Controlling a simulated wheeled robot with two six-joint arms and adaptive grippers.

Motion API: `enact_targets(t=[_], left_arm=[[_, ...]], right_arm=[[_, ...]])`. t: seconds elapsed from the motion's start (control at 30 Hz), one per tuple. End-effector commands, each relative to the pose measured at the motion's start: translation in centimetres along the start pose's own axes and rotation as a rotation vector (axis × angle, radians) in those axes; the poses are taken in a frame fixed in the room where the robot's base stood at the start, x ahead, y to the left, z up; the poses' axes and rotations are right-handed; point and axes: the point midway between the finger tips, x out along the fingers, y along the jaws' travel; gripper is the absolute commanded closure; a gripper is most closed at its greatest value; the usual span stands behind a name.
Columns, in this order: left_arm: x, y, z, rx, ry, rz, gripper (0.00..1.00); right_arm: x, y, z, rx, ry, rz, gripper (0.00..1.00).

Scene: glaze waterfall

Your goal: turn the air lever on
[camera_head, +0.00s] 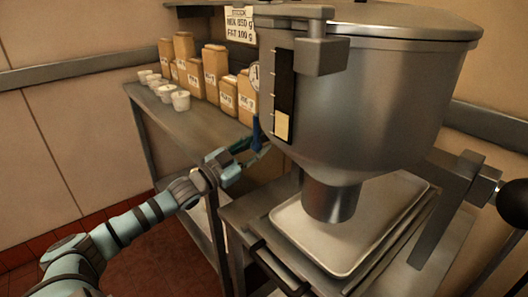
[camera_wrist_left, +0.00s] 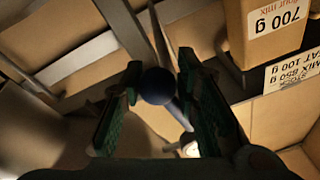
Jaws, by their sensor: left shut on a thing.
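The air lever shows in the left wrist view as a dark blue round knob (camera_wrist_left: 157,86) on a short stem. In the head view a small blue part (camera_head: 257,132) shows at the left side of the steel hopper, mostly hidden by my gripper and the hopper. My left gripper (camera_head: 252,152) is beside the hopper's lower left side. In the left wrist view its two green-padded fingers (camera_wrist_left: 155,100) stand on either side of the knob, shut on the lever. My right gripper is not in view.
The big steel hopper (camera_head: 390,110) hangs over a pale tray (camera_head: 285,218). Paper bags (camera_head: 215,68) and small white cups (camera_head: 180,100) stand on a side table (camera_head: 205,128) behind my left arm. A black ball handle (camera_head: 514,204) is at the far right.

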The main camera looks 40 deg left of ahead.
Motion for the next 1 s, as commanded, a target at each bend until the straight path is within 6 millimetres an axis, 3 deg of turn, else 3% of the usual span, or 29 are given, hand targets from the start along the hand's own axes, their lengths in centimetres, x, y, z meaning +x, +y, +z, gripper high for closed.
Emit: enact_targets(t=[0.03,0.2,0.87,0.9,1.0], left_arm=[[-0.1,0.2,0.2,0.036,0.013,0.009,1.0],[-0.3,-0.4,0.4,0.117,0.022,0.022,1.0],[-0.5,-1.2,0.3,0.183,0.026,0.03,1.0],[-0.5,-1.2,0.3,0.183,0.026,0.029,0.66],[-0.4,-1.2,0.3,0.18,0.024,0.029,0.5]], right_arm=[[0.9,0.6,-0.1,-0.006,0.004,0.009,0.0],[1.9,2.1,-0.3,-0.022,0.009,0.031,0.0],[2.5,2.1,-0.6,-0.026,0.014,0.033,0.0],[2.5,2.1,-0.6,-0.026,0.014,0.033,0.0],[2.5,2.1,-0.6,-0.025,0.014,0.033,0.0]])
